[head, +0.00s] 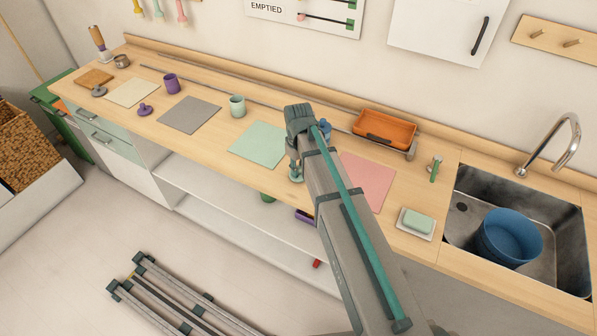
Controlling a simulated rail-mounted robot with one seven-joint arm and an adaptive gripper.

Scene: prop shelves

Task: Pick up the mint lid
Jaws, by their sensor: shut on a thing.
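My gripper (295,168) points down at the counter's front edge, just right of the mint mat (256,146). It is shut on a small mint piece, the mint lid (296,178), at its fingertips. The fingers and wrist hide part of the lid, and I cannot tell whether it still touches the counter. A mint cup (237,106) stands upright at the back left of the mint mat.
A purple cup (171,84), purple lid (145,110) and grey mat (189,115) are to the left. An orange tray (387,128), pink mat (372,180) and soap dish (414,232) are to the right. A blue cup is partly hidden behind my arm.

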